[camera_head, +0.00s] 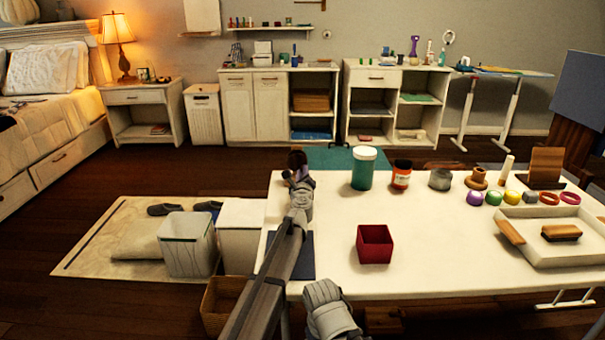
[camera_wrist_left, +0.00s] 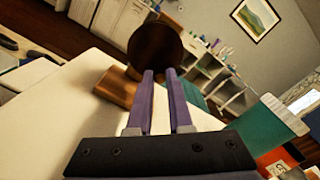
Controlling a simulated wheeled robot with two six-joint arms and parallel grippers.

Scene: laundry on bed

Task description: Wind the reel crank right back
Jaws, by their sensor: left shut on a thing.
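The reel shows in the left wrist view as a dark brown round disc (camera_wrist_left: 155,50) with a lighter wooden part (camera_wrist_left: 118,88) at its lower left. In the head view only a small dark brown piece of the reel (camera_head: 297,159) shows at the table's far left corner, behind my left gripper (camera_head: 298,174). In the left wrist view my left gripper's purple fingers (camera_wrist_left: 159,73) reach the disc's lower edge, shut on the reel crank with a narrow gap between them. The crank itself is hidden at the fingertips.
On the white table (camera_head: 330,265), a teal jar (camera_head: 363,170), an orange-labelled can (camera_head: 401,176) and a grey pot (camera_head: 440,179) stand right of the reel. A red box (camera_head: 374,244) is nearer. A white tray (camera_head: 520,255) lies at the right. The table's middle is clear.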

